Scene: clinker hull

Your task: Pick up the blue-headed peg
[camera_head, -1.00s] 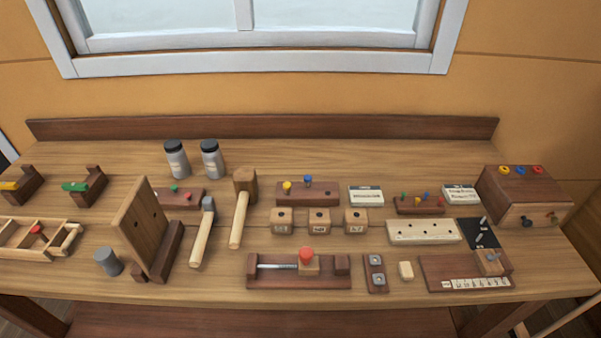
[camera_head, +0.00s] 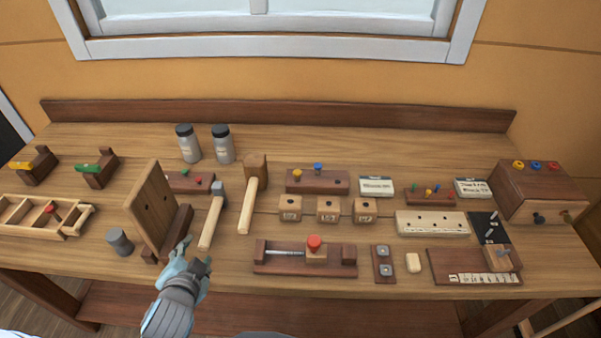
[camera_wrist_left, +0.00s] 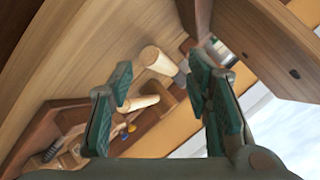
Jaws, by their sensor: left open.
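A blue-headed peg (camera_head: 318,168) stands in a dark wooden block (camera_head: 317,184) at the middle back of the bench, with a yellow-headed peg (camera_head: 297,174) to its left. A smaller rack (camera_head: 435,202) to the right also holds small coloured pegs, one of them blue. My left gripper (camera_head: 194,256) is open and empty over the bench's front edge, in front of the upright board and well short of the block. In the left wrist view its open fingers (camera_wrist_left: 160,108) show, with hammer handles beyond them. My right gripper is not in view.
An upright board with holes (camera_head: 152,208) stands just beyond my left gripper. A hammer (camera_head: 212,217) and a mallet (camera_head: 252,192) lie between it and the block. Labelled cubes (camera_head: 327,209) sit in front of the block. A red-knobbed clamp (camera_head: 305,259) is nearer the front.

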